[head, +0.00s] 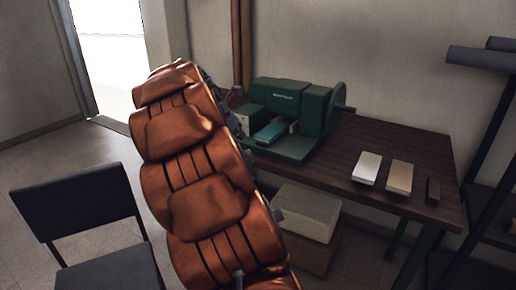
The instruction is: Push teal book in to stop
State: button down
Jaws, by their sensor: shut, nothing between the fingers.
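A teal book (270,132) lies flat in the opening at the front of a dark green machine (288,97) on the dark wooden table. Part of the book sticks out toward the front left. I cannot tell how far its inner end is from any stop, which is hidden inside the machine. A small pale edge shows beside the book in the opening. My gripper is not visible in the head view.
On the table (345,135), white (366,166), tan (399,177) and dark brown (433,191) blocks lie right of the machine. A pale box (306,210) is under the table. A black chair (85,205) stands left. Dark shelving is at right. The table's left end is hidden.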

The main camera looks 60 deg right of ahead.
jog(key=d, duration=0.2)
send_near(262, 141)
jog(key=shift+n, duration=0.3)
jog(key=x, duration=0.5)
jog(key=shift+a+f, duration=0.3)
jog(key=shift+f, duration=0.2)
jog(key=shift+d+p, duration=0.3)
jog(key=shift+d, duration=0.35)
